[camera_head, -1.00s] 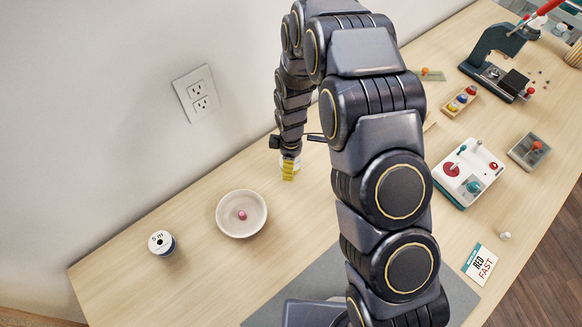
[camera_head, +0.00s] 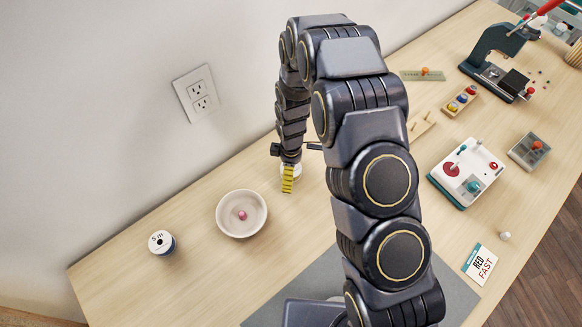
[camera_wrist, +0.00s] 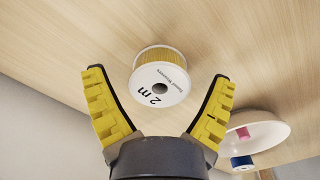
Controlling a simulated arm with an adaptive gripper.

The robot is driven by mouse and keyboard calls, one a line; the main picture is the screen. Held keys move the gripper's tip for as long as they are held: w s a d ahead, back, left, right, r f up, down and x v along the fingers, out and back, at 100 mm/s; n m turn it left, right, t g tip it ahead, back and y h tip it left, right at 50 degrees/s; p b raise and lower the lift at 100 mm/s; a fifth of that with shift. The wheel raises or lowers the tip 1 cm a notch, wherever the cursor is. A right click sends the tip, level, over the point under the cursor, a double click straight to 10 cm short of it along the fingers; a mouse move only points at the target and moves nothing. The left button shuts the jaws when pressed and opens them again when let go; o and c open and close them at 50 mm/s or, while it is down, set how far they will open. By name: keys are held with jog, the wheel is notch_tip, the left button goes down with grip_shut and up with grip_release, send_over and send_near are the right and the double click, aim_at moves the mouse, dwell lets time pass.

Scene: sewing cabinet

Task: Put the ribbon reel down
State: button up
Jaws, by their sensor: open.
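A white ribbon reel with gold ribbon and a "2 m" label (camera_wrist: 160,84) stands on the wooden table (camera_wrist: 60,30) in the wrist view. My gripper (camera_wrist: 156,74) is open, with one yellow finger on each side of the reel. Clear gaps show between the fingers and the reel, so it is not gripped. In the head view my gripper (camera_head: 287,180) points down over the table behind the bowl. The reel is mostly hidden by it there.
A cream bowl (camera_head: 222,223) with a pink object (camera_head: 242,215) stands in front-left of my gripper. A "5 m" blue reel (camera_head: 162,243) stands further left. A white box with knobs (camera_head: 470,170), a card (camera_head: 480,264) and a dark press (camera_head: 487,60) are to the right.

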jog(key=s+d+r+m, duration=0.2)
jog(key=r, duration=0.7)
jog(key=s+d+r+m, duration=0.1)
jog(key=d+r+m, duration=0.1)
jog(key=r, duration=0.8)
jog(key=s+d+r+m, duration=0.3)
jog(key=s+r+m, duration=0.1)
jog(key=s, duration=0.3)
jog(key=s+d+r+m+g, duration=0.1)
jog(key=s+d+r+m, duration=0.2)
jog(key=s, duration=0.4)
jog(key=s+d+r+m, duration=0.4)
jog(key=s+m, duration=0.2)
jog(key=s, duration=0.1)
jog(key=shift+s+r+g, duration=0.3)
jog(key=shift+s+r, duration=0.1)
jog(key=shift+a+f, duration=0.1)
jog(key=shift+a, duration=0.05)
